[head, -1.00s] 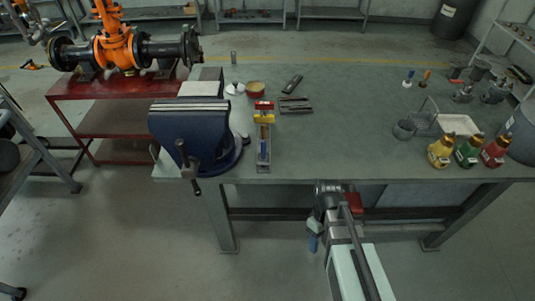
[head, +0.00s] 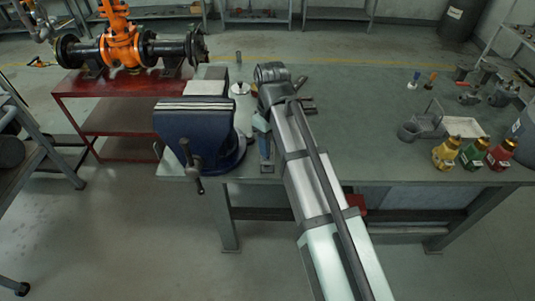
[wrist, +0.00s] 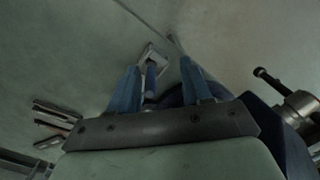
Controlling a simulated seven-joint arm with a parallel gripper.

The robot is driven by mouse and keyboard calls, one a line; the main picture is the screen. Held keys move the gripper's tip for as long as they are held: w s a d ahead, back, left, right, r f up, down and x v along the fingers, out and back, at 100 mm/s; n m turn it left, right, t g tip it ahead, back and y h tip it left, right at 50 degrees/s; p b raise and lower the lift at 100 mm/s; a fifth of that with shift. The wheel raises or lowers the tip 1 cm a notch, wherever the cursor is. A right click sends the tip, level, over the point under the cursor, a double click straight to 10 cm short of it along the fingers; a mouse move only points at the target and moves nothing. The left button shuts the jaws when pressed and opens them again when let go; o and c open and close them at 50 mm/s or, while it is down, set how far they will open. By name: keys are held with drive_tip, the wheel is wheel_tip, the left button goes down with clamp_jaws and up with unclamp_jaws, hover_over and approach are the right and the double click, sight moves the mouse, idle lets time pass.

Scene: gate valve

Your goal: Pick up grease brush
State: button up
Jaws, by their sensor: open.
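My gripper (wrist: 160,85) points down over the bench beside the vise, with its two blue fingers apart. Between them in the wrist view shows a blue handle (wrist: 151,72), which seems to be the grease brush, lying along a narrow grey holder (wrist: 143,57). I cannot tell whether the fingers touch it. In the head view the gripper (head: 262,128) is beside the vise, and my arm hides most of the holder; its near end (head: 267,169) shows. The brush's bristle end is not clear in either view.
The blue bench vise (head: 197,130) stands close to the left of my gripper. Dark metal bars (wrist: 52,118) lie on the other side. Yellow, green and red bottles (head: 472,155) and a caddy (head: 428,125) stand on the right of the bench (head: 365,115). Its middle right is clear.

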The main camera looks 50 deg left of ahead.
drive_tip(key=w+a+r, duration=0.1)
drive_tip(key=a+r, duration=0.2)
drive_tip(key=r, duration=0.5)
drive_tip(key=shift+m+t+y, duration=0.3)
drive_tip(key=shift+y, duration=0.1)
wheel_tip(320, 180, down, 8)
drive_tip(key=shift+a, duration=0.1)
drive_tip(key=shift+w+a+f, duration=0.1)
drive_tip(key=shift+w+f, duration=0.1)
drive_tip(key=shift+f, duration=1.2)
drive_tip(key=shift+w+f, duration=0.15)
drive_tip(key=shift+f, duration=1.2)
drive_tip(key=shift+c, duration=0.4)
clamp_jaws()
